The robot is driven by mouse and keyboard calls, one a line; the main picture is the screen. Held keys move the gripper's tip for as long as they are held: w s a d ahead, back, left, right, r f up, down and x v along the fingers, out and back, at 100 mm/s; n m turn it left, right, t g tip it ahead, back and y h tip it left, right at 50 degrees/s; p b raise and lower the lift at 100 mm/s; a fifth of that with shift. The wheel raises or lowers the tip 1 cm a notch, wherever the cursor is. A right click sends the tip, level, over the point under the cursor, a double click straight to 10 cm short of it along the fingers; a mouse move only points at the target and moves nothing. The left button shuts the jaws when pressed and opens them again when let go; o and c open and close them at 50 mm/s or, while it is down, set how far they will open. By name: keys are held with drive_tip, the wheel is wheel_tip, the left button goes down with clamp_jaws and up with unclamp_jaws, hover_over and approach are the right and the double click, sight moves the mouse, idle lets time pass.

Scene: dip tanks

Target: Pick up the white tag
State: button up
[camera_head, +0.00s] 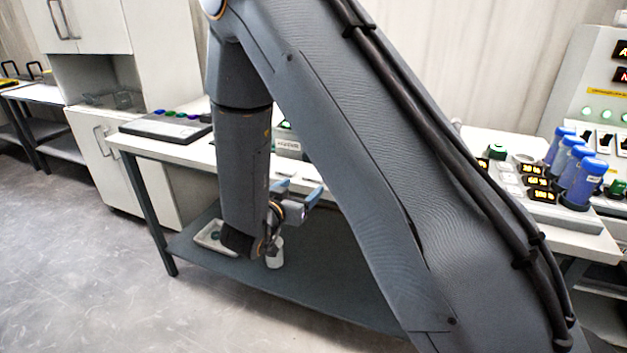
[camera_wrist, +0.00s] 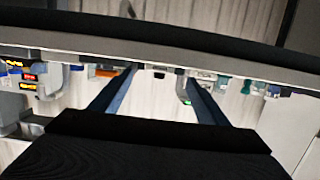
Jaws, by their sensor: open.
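I cannot make out a white tag for certain in either view. My gripper (camera_head: 300,189) is at the end of my folded arm, in front of the table and above its lower shelf. Its two blue-grey fingers are apart, with nothing seen between them. In the wrist view the fingers of my gripper (camera_wrist: 160,76) point towards a row of objects that appears upside down. My arm covers much of the tabletop in the head view, so a tag there could be hidden.
A shallow white tray (camera_head: 208,238) and a small white cup-like thing (camera_head: 275,260) are on the dark lower shelf (camera_head: 310,285). Blue-capped bottles (camera_head: 580,180) stand on the table at right, beside lit displays (camera_head: 537,183). A dark button panel (camera_head: 165,127) is at left. Floor at left is clear.

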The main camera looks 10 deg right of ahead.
sight(312, 176)
drive_tip(key=x, duration=0.2)
drive_tip(key=p+x, duration=0.1)
drive_tip(key=x, duration=0.3)
drive_tip(key=shift+w+d+r, duration=0.2)
drive_tip(key=shift+d+r, duration=0.1)
drive_tip(key=c, duration=1.1)
